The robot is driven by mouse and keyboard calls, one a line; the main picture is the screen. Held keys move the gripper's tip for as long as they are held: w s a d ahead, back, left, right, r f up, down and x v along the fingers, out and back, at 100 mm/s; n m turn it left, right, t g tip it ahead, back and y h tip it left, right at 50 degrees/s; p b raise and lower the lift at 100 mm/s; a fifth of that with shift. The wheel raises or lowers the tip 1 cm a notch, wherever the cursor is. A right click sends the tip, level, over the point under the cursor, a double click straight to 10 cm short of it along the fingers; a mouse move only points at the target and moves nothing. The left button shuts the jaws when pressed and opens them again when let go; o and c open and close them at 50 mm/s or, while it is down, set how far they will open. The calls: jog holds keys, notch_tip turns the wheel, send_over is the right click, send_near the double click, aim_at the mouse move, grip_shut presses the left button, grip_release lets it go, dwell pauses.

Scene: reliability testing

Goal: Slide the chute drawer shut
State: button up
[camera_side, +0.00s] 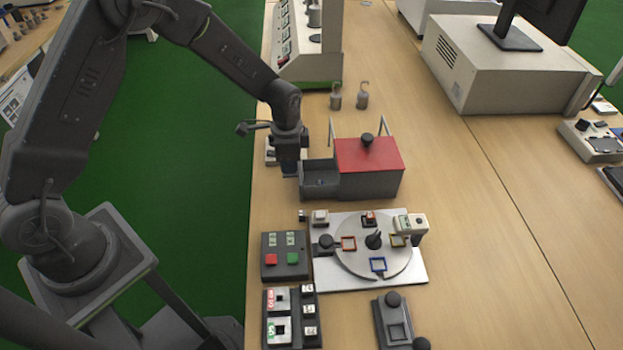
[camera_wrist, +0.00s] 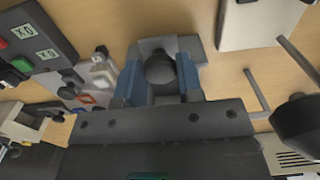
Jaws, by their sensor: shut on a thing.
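The chute box is a grey case (camera_side: 372,186) with a red lid (camera_side: 368,155) and a black knob on top. Its grey drawer (camera_side: 320,188) sticks out of the left side, so it stands open. My gripper (camera_side: 289,168) is low at the drawer's outer left end. In the wrist view my gripper (camera_wrist: 158,88) has its blue-padded fingers on either side of a dark round knob (camera_wrist: 160,70), shut on it. A grey part lies behind the knob. The contact is hidden in the side view.
A turntable on a white plate (camera_side: 415,278) and a button box (camera_side: 284,265) stand in front of the chute box. Two hooked weights (camera_side: 362,97) and a tall instrument (camera_side: 310,65) stand behind. The table right of the chute box is clear.

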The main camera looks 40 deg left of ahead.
jog(key=shift+w+d, duration=3.15)
jog(key=shift+d, duration=0.05)
jog(key=shift+w+d, duration=0.1)
jog(key=o, duration=0.5)
jog(key=shift+r, duration=0.15)
jog(key=shift+r, duration=2.4)
